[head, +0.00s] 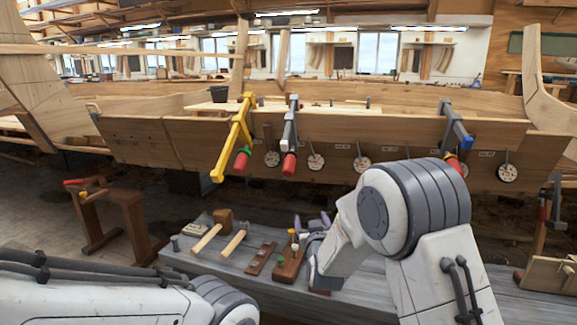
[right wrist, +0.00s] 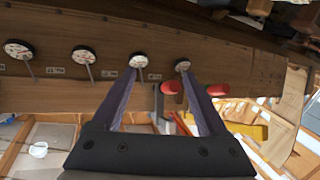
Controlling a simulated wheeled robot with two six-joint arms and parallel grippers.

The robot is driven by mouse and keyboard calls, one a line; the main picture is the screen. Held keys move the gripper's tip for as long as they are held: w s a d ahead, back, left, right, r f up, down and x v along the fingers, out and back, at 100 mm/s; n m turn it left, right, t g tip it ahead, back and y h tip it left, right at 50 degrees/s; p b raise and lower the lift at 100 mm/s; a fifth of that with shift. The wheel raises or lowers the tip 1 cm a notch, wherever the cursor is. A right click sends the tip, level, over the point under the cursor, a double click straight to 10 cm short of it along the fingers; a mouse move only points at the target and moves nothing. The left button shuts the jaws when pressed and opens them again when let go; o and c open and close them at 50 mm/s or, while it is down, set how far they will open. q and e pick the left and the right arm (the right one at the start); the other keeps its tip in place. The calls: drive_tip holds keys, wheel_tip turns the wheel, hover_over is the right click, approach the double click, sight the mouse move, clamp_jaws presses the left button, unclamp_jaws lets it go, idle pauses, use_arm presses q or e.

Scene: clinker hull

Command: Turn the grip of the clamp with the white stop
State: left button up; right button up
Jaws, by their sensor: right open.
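The yellow clamp (head: 233,138) hangs on the hull's plank edge, with a green and red grip (head: 242,160). A grey clamp (head: 291,125) with a red grip (head: 289,163) hangs to its right. A blue-grey clamp (head: 455,124) hangs further right, its grip partly behind my arm. I cannot tell which clamp has the white stop. My right gripper (head: 311,220) is open and empty, below the grey clamp and over the bench. In the right wrist view, its fingers (right wrist: 159,75) point toward the hull, with a red grip (right wrist: 171,88) seen between them. My left gripper is out of view.
Round dials (head: 316,162) line the hull side (head: 340,128). A grey bench (head: 215,258) below holds mallets (head: 235,243) and wooden blocks (head: 260,258). A wooden trestle (head: 130,215) stands at left, and another clamp (head: 556,205) at far right. The air between hull and bench is clear left of my right arm.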

drive_tip(key=s+d+f+m+g, duration=0.1)
drive_tip(key=s+d+f+g, duration=0.3)
drive_tip(key=s, duration=0.6)
drive_tip(key=s+d+f+g, duration=0.3)
drive_tip(key=s+d+g, duration=0.15)
drive_tip(key=s, duration=0.65)
drive_tip(key=s+d+f+m+g, duration=0.1)
drive_tip(key=s+d+f+g, duration=0.25)
drive_tip(key=s+g, duration=0.45)
drive_tip(key=s+a+r+n, duration=0.3)
drive_tip(key=s+a+n, duration=0.1)
drive_tip(key=s+a, duration=0.35)
drive_tip(key=s+a+r+n, duration=0.35)
drive_tip(key=s+a, duration=0.25)
drive_tip(key=s, duration=0.3)
wheel_tip(320, 180, up, 30)
drive_tip(key=p, duration=3)
drive_tip(key=shift+p, duration=0.3)
